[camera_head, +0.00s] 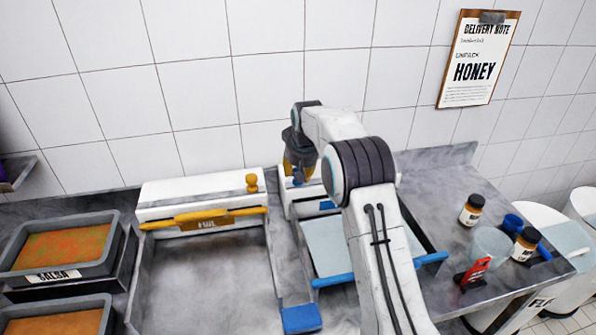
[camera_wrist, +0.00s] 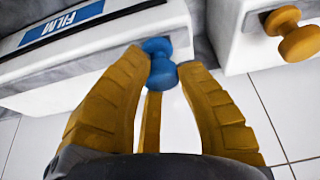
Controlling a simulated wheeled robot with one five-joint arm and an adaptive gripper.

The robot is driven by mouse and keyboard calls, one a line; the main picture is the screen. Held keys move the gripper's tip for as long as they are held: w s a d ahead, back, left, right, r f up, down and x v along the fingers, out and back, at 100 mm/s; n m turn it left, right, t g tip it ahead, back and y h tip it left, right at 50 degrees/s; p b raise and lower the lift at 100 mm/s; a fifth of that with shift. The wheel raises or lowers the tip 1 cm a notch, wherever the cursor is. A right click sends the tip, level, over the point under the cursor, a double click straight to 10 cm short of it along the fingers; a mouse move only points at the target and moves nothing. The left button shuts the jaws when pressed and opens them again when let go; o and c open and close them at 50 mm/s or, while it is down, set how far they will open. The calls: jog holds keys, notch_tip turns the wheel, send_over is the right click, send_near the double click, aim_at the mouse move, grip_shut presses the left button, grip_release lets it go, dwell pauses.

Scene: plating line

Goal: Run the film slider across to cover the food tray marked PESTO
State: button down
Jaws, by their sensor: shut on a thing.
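My gripper (camera_wrist: 162,66) has its yellow fingers closed around the blue knob (camera_wrist: 158,48) on a white box with a blue FILM label (camera_wrist: 65,22). In the head view my gripper (camera_head: 300,165) is partly hidden behind my arm. The blue film slider (camera_head: 332,281) lies across the front of the right station, with its right end (camera_head: 432,258) past my arm. A pale sheet (camera_head: 325,240) spans between the white box (camera_head: 283,182) and this slider. The left station has a yellow slider (camera_head: 206,219) close to its white box (camera_head: 170,193). No PESTO mark is readable.
A SALSA tray (camera_head: 50,247) and another tray (camera_head: 60,322) stand at left. A blue block (camera_head: 301,319) sits at the front. A HONEY note (camera_head: 478,60) hangs on the wall.

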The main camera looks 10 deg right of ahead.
jog(key=shift+w+d+r, duration=0.1)
jog(key=shift+w+r, duration=0.05)
jog(key=shift+r, duration=0.05)
jog(key=c, duration=1.1)
grip_release()
jog(key=shift+w+f, duration=0.1)
jog(key=shift+f, duration=0.05)
jog(key=shift+o, duration=1.4)
jog(key=v, duration=1.2)
